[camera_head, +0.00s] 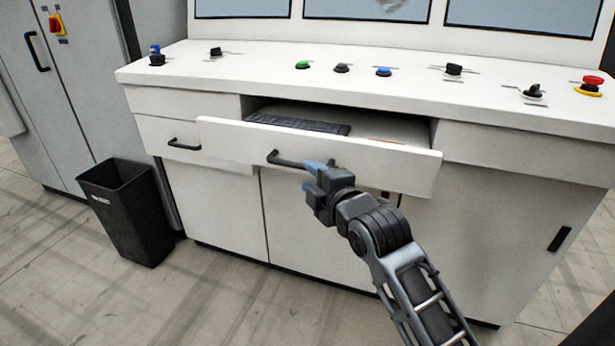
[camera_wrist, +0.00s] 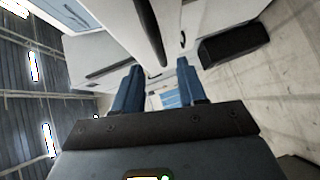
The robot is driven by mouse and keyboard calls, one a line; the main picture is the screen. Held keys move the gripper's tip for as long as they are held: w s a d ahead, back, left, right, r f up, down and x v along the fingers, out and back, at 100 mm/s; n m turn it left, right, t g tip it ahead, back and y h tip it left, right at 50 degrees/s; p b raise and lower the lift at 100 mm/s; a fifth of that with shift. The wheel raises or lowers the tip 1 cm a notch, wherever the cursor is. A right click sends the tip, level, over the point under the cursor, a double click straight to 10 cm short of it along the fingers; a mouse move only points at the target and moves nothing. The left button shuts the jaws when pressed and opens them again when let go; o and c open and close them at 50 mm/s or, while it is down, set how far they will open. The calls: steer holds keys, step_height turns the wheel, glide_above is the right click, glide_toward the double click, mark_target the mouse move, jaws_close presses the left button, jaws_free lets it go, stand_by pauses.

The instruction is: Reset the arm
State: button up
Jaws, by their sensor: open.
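My gripper (camera_head: 318,172) is at the front of the pulled-out white drawer (camera_head: 225,135), close to its black handle (camera_head: 284,161) in the head view. In the wrist view my gripper (camera_wrist: 157,88) shows two blue fingers spread apart with nothing between them. The black handle (camera_wrist: 148,30) runs just beyond the fingertips there. I cannot tell whether a finger touches it. A black keyboard (camera_head: 298,123) lies inside the open drawer. My wrist hides part of the drawer front's lower edge.
The white console (camera_head: 400,85) carries several knobs and buttons, with a red emergency stop (camera_head: 592,81) at the right. A black bin (camera_head: 130,210) stands on the floor at left, beside a grey cabinet (camera_head: 60,110). Floor in front of the console is clear.

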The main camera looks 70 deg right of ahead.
stand_by(0.3)
steer(key=s+a+f+m+t+y, duration=0.1)
steer(key=s+a+f+m+y, duration=0.2)
steer(key=a, duration=0.6)
steer(key=s+a+f+t+y, duration=0.15)
steer(key=s+a+f, duration=0.25)
steer(key=a, duration=0.5)
steer(key=s+a+r+m+y, duration=0.1)
steer(key=s+a+m+y, duration=0.4)
steer(key=s+a, duration=0.6)
steer(key=s+y, duration=0.1)
steer(key=s, duration=0.2)
steer(key=shift+s+a+r, duration=0.3)
steer(key=shift+r, duration=0.1)
steer(key=shift+d, duration=0.1)
